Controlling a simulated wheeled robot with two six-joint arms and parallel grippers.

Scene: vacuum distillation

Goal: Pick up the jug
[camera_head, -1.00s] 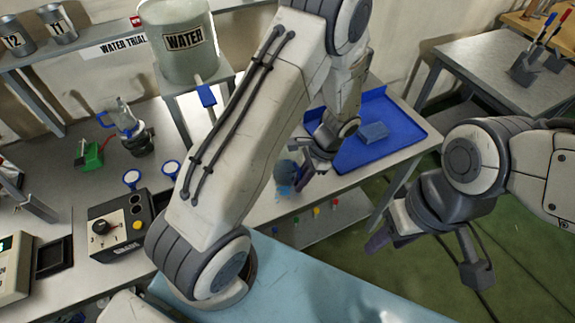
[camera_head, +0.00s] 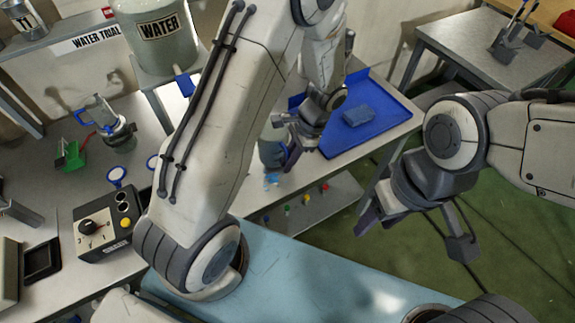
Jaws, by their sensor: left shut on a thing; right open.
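A bluish, see-through vessel (camera_head: 271,154), which looks like the jug, is at the front edge of the bench, left of the blue tray. My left gripper (camera_head: 285,155) is shut on its right side. My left arm and wrist hide part of the vessel, and I cannot tell whether its base is clear of the bench. My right gripper (camera_head: 415,232) is open and empty, over the green floor at the right.
A WATER tank (camera_head: 160,42) stands at the back. A glass vessel with a blue handle (camera_head: 98,112) and a control box (camera_head: 108,225) are on the left bench. A pale blue surface (camera_head: 300,270) lies in front.

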